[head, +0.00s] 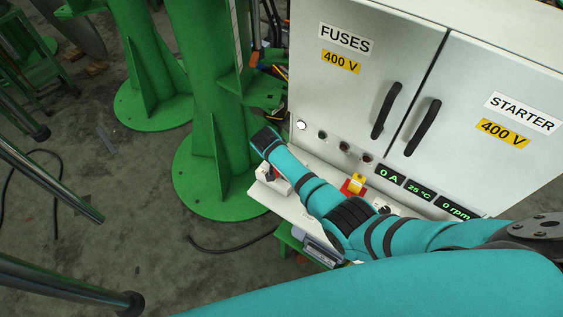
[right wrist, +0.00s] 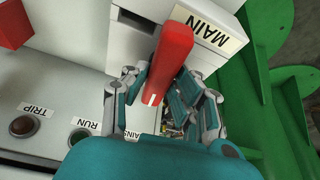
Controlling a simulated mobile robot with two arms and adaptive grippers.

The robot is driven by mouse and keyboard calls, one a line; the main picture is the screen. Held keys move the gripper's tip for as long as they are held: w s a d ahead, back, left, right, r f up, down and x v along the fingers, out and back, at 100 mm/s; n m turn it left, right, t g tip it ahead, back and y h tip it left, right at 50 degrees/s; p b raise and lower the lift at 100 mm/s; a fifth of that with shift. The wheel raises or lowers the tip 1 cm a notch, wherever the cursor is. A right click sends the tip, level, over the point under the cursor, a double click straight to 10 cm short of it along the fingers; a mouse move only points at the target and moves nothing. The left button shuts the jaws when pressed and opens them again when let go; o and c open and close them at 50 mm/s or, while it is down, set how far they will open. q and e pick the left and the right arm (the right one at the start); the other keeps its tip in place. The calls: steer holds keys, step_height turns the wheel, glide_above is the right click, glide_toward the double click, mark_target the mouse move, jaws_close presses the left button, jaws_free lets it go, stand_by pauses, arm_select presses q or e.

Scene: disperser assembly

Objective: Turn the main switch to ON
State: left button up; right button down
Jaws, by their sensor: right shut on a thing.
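The main switch has a long red handle (right wrist: 172,58) on a white box with a MAIN label (right wrist: 217,38), seen in the right wrist view. My right gripper (right wrist: 160,88) is shut on the red handle, with fingers on both sides of it. In the head view, my right arm reaches across the front of the cabinet, and its wrist hides the gripper and most of the switch. Part of the white switch box (head: 268,174) shows beside the wrist. The ON mark cannot be read. My left gripper is out of view.
The white cabinet (head: 390,40) has FUSES and STARTER doors with black handles. Its displays (head: 421,192) read 0 A, 25 °C and 0 rpm. A red-and-yellow button (head: 355,184) sits on the ledge. TRIP (right wrist: 24,125) and RUN lamps (right wrist: 79,136) are near the switch. Green columns (head: 212,110) stand left.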

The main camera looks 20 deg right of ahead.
steer(key=shift+m+b, duration=0.3)
steer(key=shift+m, duration=0.4)
steer(key=shift+g+h, duration=0.3)
steer(key=c, duration=1.1)
jaws_free()
steer(key=v, duration=0.7)
steer(key=shift+s+a+r, duration=0.15)
steer(key=shift+r, duration=0.1)
